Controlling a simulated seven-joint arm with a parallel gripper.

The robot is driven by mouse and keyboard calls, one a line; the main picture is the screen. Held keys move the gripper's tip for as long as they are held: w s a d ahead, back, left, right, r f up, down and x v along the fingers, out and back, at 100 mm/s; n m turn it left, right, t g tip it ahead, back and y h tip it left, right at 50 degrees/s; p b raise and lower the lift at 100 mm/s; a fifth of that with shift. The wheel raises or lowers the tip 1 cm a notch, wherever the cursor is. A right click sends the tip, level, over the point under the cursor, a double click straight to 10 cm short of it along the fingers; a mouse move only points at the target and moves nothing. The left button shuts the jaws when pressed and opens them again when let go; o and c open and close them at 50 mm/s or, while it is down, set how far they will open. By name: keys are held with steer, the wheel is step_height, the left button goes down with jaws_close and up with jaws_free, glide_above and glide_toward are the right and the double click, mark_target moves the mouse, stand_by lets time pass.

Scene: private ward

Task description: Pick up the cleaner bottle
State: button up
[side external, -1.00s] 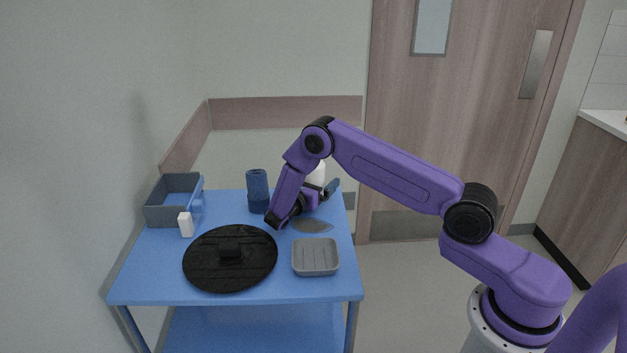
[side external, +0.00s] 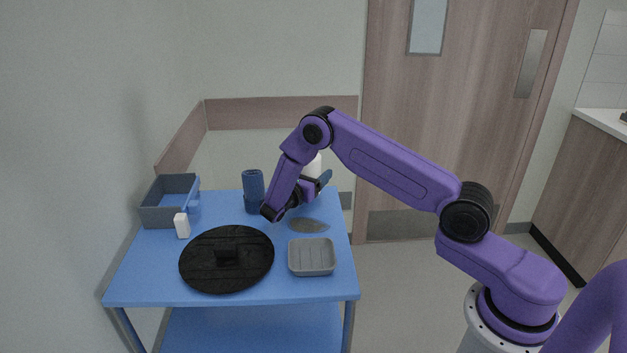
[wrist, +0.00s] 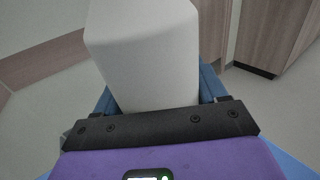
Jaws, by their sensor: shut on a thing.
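The cleaner bottle is a white, smooth bottle (side external: 314,166), partly hidden behind my arm at the back right of the blue table. It also fills the upper middle of the wrist view (wrist: 150,55). My gripper (side external: 319,181) is shut on it, with a blue finger on each side of the white body in the wrist view. The bottle's lower end is hidden by my gripper in the side view, so its exact gap from the table cannot be told.
On the blue table (side external: 135,285) stand a dark blue cylinder (side external: 253,184), a grey-blue bin (side external: 160,217), a small white box (side external: 182,226), a round black lid-like disc (side external: 205,262), a grey ridged dish (side external: 312,270) and a flat grey oval (side external: 308,226). The front right corner is clear.

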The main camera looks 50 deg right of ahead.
steer(key=s+a+r, duration=0.3)
steer(key=s+r, duration=0.8)
steer(key=s, duration=0.2)
steer(key=s+a+f+n+g+y, duration=0.2)
steer(key=s+a+f+g+y, duration=0.35)
steer(key=s+a+y, duration=0.3)
steer(key=s+a+n+g+y, duration=0.3)
steer(key=a+n+g+y, duration=0.4)
steer(key=a, duration=0.7)
steer(key=shift+s+a+f+y, duration=0.15)
steer(key=shift+a+f+y, duration=0.15)
steer(key=shift+y, duration=0.45)
